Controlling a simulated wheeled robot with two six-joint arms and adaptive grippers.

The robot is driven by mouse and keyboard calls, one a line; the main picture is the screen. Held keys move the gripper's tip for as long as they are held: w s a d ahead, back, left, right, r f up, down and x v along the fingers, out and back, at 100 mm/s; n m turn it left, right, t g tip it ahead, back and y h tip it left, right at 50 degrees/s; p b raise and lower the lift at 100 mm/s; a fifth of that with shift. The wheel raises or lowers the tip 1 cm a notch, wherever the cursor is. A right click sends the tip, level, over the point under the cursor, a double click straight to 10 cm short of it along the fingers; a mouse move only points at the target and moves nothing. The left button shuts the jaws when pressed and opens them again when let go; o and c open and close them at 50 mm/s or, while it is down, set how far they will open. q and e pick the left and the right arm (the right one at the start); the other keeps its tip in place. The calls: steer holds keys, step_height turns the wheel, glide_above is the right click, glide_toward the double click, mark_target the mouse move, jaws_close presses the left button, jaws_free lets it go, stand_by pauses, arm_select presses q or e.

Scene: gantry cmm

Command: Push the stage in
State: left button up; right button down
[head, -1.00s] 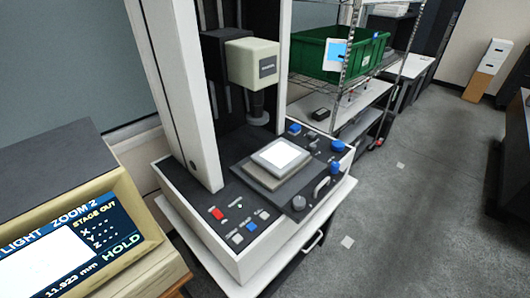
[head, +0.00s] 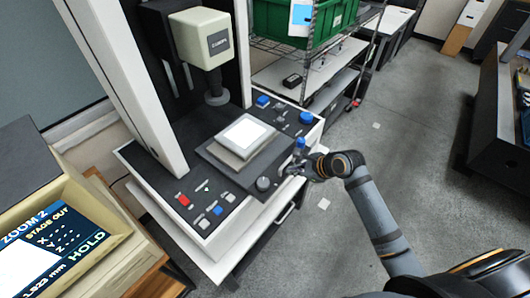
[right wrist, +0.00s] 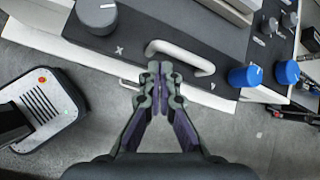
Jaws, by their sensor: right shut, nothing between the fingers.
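The stage (head: 212,158) is a dark plate with a lit white square (head: 243,136) on it, sticking out over the front of the machine base in the head view. My right gripper (head: 306,166) is at the stage's front right, beside a blue knob. In the right wrist view my right gripper (right wrist: 158,72) is shut and empty, its tips just in front of the pale stage handle (right wrist: 186,52); I cannot tell whether they touch. A grey knob (right wrist: 97,12) sits left of the handle. The screen (head: 50,250) reads "STAGE OUT". My left gripper is not in view.
The white column (head: 125,85) and measuring head (head: 202,38) stand behind the stage. Blue knobs (right wrist: 286,72) lie right of the handle. A wire shelf with a green bin (head: 290,20) stands behind.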

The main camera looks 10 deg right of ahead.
step_height(320, 180, up, 3)
steer(key=w+m, duration=0.2)
steer(key=m, duration=0.1)
steer(key=m+y+p, duration=0.1)
steer(key=p, duration=0.1)
glide_toward(259, 155)
steer(key=shift+t, duration=0.3)
steer(key=f, duration=0.2)
steer(key=a+f, duration=0.1)
steer(key=f, duration=0.1)
steer(key=shift+w+a, duration=0.3)
steer(key=shift+w, duration=0.2)
steer(key=shift+w+a, duration=0.3)
steer(key=shift+w, duration=0.2)
steer(key=shift+w+a, duration=0.4)
steer(key=shift+w, duration=0.05)
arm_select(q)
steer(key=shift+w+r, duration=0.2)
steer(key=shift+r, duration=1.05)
arm_select(e)
steer(key=shift+f, duration=0.1)
